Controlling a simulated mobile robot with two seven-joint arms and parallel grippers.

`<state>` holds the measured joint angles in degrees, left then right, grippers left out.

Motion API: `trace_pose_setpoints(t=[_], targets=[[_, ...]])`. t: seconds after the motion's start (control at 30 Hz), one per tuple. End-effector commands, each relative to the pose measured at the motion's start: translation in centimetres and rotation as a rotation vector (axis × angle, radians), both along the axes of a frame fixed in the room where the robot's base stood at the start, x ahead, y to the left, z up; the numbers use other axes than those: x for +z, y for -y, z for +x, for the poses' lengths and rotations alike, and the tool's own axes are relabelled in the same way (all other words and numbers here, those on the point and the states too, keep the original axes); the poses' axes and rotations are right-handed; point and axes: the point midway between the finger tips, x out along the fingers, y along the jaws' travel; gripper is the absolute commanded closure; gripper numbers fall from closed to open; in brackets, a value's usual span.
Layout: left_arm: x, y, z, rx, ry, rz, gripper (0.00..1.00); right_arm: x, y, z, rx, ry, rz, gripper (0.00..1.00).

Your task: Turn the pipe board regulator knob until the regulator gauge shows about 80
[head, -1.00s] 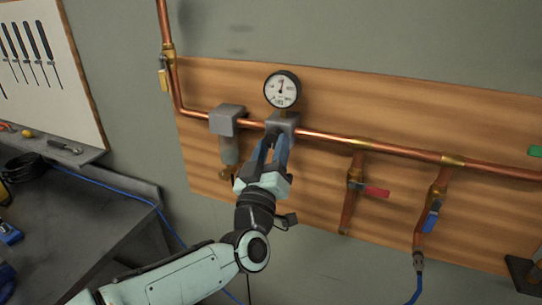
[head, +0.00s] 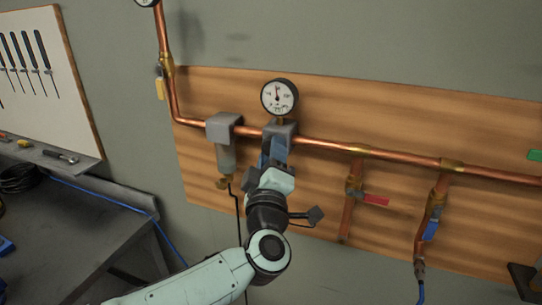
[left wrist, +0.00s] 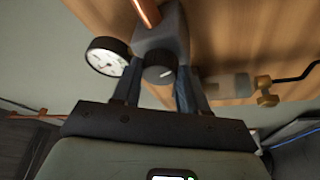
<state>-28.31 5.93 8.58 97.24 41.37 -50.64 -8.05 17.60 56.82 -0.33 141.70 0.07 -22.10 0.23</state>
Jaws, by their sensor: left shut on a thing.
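The regulator is a grey block (head: 286,128) on the copper pipe, with the round white regulator gauge (head: 279,97) above it. The gauge needle points nearly straight up; its numbers are too small to read. In the left wrist view the gauge (left wrist: 108,57) is at the left and the dark round regulator knob (left wrist: 159,70) sits below the block (left wrist: 163,38). My left gripper (head: 274,150) is shut on the knob, one finger on each side of it. The fingers hide the knob in the head view. My right gripper is not in view.
A grey filter unit (head: 224,128) is just left of the regulator. A red-handled valve (head: 374,199) and a blue-handled valve (head: 431,226) hang to the right on the wooden board (head: 330,210). A workbench (head: 75,225) is at the lower left.

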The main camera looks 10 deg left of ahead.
Motion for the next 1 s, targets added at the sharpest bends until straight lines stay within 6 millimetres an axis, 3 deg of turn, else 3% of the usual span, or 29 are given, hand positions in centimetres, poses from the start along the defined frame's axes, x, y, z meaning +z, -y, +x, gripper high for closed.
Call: trace_pose_setpoints(t=[0.3,0.33,0.4,0.77,1.0], targets=[[0.0,0.1,0.0,-0.002,-0.001,-0.002,0.88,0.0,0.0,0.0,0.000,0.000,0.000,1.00],[0.0,0.1,0.0,-0.002,-0.001,-0.002,0.54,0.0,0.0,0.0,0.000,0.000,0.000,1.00],[0.0,0.1,0.0,-0.002,-0.001,-0.002,0.32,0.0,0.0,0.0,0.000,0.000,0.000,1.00],[-0.1,0.1,-0.3,-0.002,0.001,-0.002,0.32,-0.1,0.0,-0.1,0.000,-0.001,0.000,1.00],[-1.1,0.5,-4.1,-0.004,0.002,-0.001,0.32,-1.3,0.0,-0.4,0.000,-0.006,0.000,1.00]])
